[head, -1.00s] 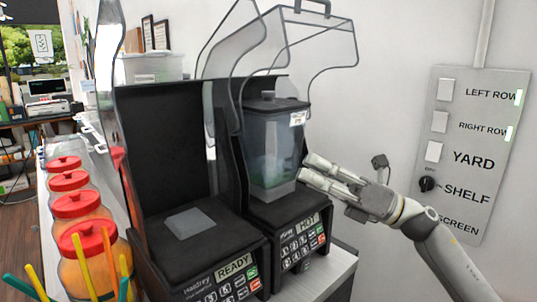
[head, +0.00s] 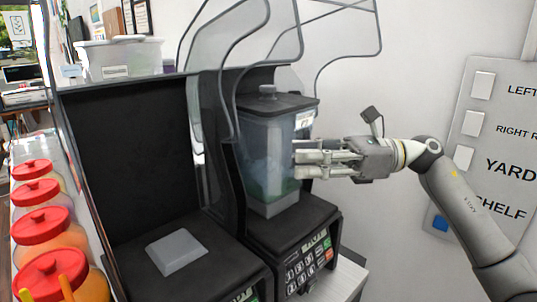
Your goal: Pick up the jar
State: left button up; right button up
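The jar (head: 268,165) is a clear, slightly tapered blender jar with a dark lid (head: 272,101) and a greenish tint low down. It stands upright on the right blender base, under a raised clear hood. My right gripper (head: 297,159) comes in from the right, and its fingertips overlap the jar's right side in the head view. Its fingers look spread apart. I cannot tell whether they touch the jar. My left gripper is not in view.
The right base has a keypad (head: 308,262). A left base (head: 175,252) without a jar stands beside it. Red-lidded containers (head: 42,225) line the left side. A clear bin (head: 120,58) stands behind. A labelled switch panel (head: 500,110) is on the right wall.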

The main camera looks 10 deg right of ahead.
jog(key=p, duration=0.4)
send_over(273, 194)
jog(key=shift+w+d+f, duration=0.1)
jog(key=shift+w+d, duration=0.05)
jog(key=shift+w, duration=0.25)
jog(key=shift+a+f, duration=0.1)
jog(key=shift+a, duration=0.1)
jog(key=shift+w, duration=0.1)
jog(key=shift+d, duration=0.1)
jog(key=shift+c, duration=0.5)
grip_shut()
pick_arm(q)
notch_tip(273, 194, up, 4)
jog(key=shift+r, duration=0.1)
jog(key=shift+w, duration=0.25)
